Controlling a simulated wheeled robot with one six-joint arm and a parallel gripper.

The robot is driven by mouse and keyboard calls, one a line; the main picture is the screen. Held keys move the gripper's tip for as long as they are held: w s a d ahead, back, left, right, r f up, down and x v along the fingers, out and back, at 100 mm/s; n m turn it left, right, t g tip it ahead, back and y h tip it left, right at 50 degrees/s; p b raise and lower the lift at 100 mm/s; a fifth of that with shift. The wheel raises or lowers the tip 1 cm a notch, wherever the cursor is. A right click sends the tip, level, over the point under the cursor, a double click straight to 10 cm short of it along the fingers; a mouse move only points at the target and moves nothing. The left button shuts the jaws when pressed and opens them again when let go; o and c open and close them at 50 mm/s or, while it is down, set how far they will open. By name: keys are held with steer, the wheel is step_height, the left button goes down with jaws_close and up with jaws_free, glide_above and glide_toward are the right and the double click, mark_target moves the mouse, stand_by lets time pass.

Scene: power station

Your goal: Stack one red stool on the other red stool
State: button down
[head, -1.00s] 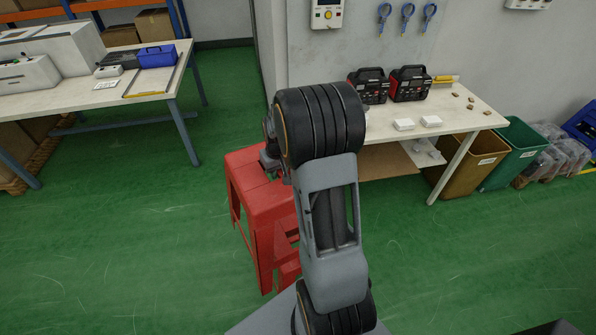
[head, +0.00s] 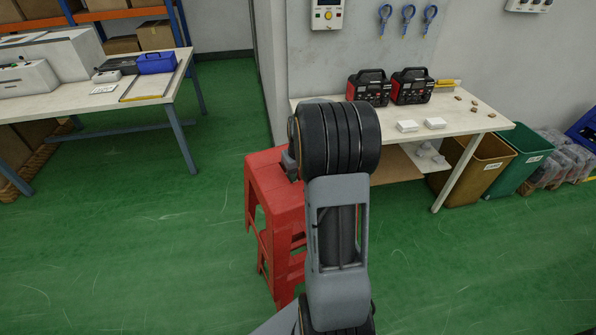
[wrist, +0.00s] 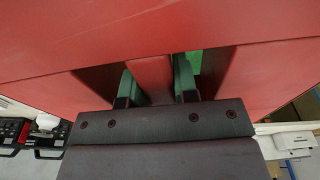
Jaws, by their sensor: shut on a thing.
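A red stool (head: 268,178) is upright in the middle of the head view, just left of my arm. My gripper (wrist: 157,82) is shut on a red strip of its seat, with one green finger on each side in the wrist view. In the head view my gripper (head: 289,164) is at the seat, mostly hidden behind my arm. More red legs and rungs (head: 290,272) show directly below and look like the other stool. My arm hides their right side, and I cannot tell whether the two stools touch.
A workbench (head: 455,120) with two black-and-red devices (head: 370,88) stands behind to the right, with brown and green bins (head: 515,157) beside it. Another table (head: 90,100) stands at the left. The green floor at left front is clear.

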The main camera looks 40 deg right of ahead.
step_height(320, 180, down, 37)
steer(key=b, duration=2.6)
steer(key=shift+f+b, duration=0.15)
steer(key=shift+b, duration=0.25)
steer(key=c, duration=0.8)
jaws_free()
steer(key=shift+f, duration=0.2)
step_height(320, 180, up, 14)
steer(key=s+p, duration=0.1)
steer(key=p, duration=0.3)
steer(key=shift+s+a+p, duration=0.15)
steer(key=shift+s+p, duration=0.2)
